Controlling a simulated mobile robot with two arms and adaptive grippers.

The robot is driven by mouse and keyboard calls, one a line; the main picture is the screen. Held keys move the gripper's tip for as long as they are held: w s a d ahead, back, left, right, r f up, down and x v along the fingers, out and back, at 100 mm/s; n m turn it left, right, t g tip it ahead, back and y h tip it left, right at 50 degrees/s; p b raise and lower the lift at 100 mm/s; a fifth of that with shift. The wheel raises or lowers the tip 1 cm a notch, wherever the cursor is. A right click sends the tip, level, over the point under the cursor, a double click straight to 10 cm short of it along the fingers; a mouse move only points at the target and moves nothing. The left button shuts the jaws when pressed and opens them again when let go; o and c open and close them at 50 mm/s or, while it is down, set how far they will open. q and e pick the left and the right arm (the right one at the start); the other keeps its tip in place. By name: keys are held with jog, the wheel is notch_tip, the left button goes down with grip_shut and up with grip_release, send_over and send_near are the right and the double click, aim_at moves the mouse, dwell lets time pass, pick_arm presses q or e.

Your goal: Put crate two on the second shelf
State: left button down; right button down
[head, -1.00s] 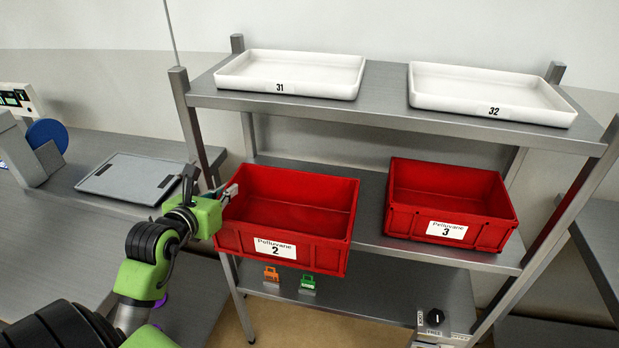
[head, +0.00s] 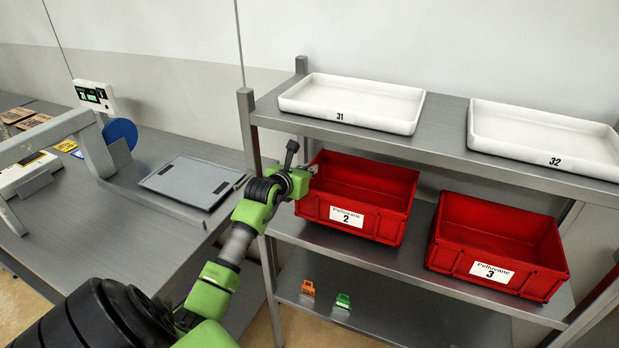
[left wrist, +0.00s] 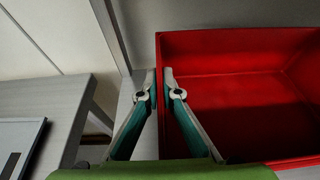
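Crate two (head: 375,190), a red open box with a white label "2", is at the middle shelf's left end, below tray 31. Its front lies behind the shelf's front edge, and it looks level. Whether its base fully touches the shelf is hard to tell. My left gripper (head: 311,170) is at its left side. In the left wrist view the fingertips (left wrist: 160,73) straddle the left wall of the crate (left wrist: 235,95), one inside and one outside, closed on it. The middle shelf (head: 335,248) shows in front of the crate. My right gripper is not in view.
Red crate three (head: 495,285) stands to the right on the same shelf, with a gap between. White trays 31 (head: 350,120) and 32 (head: 545,155) lie on the top shelf. A shelf post (head: 250,130) is close to my left arm. A table with a grey tray (head: 190,183) is left.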

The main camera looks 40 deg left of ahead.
pick_arm(q)
notch_tip(320, 180, down, 2)
jog(key=shift+s+f+p, duration=0.1)
jog(key=shift+f+p, duration=0.05)
jog(key=shift+p, duration=0.25)
jog(key=shift+f, duration=0.55)
jog(key=c, duration=2.2)
grip_release()
jog(key=shift+c, duration=0.2)
